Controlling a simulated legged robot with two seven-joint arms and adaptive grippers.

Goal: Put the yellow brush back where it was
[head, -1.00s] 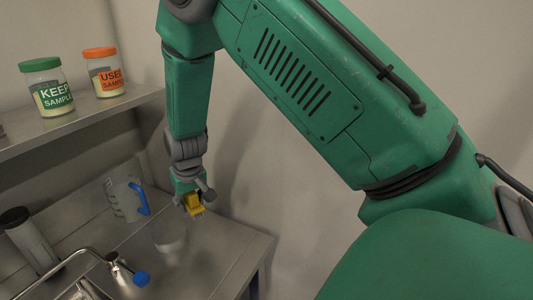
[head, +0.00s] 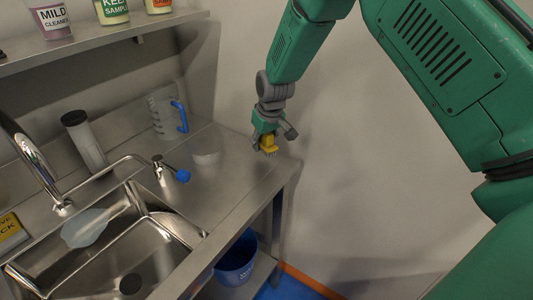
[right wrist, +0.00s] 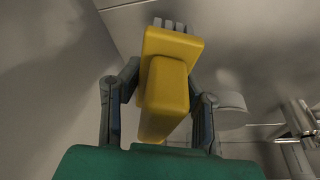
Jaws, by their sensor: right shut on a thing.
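The yellow brush (head: 268,143) is in my right gripper (head: 266,142), which is shut on it near the right end of the steel counter (head: 225,185). In the right wrist view the yellow brush (right wrist: 166,85) sits between the two fingers of the right gripper (right wrist: 163,95), its grey bristles pointing away from the palm. The head view does not clearly show whether the bristles touch the counter. My left gripper is not in view.
A blue-tipped tap (head: 181,175) and a sink (head: 130,260) are further left. A blue bucket (head: 238,262) is below the counter.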

